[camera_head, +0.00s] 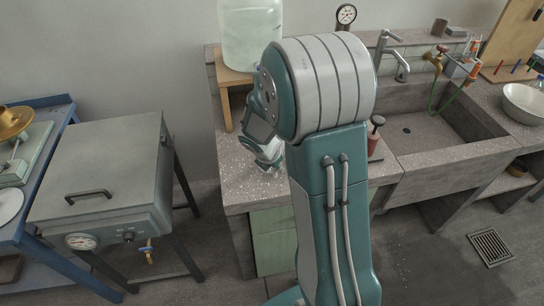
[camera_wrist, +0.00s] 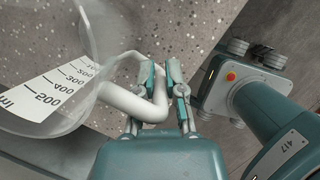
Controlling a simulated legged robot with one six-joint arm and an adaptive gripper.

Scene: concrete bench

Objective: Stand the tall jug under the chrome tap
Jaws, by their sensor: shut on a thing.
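The tall jug (camera_wrist: 85,85) is clear with a white measuring scale and a pale handle (camera_wrist: 150,107); it fills the left of the wrist view. My gripper (camera_wrist: 162,68) is shut on the jug's handle, over the speckled counter. I cannot tell whether the jug touches the counter. In the head view my gripper (camera_head: 268,157) is left of my arm, above the counter's left part, and the jug is hidden behind my arm. The chrome tap (camera_head: 386,48) stands behind the concrete sink (camera_head: 430,148), to the right of my arm.
A brass tap (camera_head: 437,57) with a green hose hangs over the sink's right part. A red-brown pump bottle (camera_head: 375,137) stands on the counter between my gripper and the sink. A large pale water container (camera_head: 250,35) stands on a wooden stand (camera_head: 226,75). A white bowl (camera_head: 524,102) is far right.

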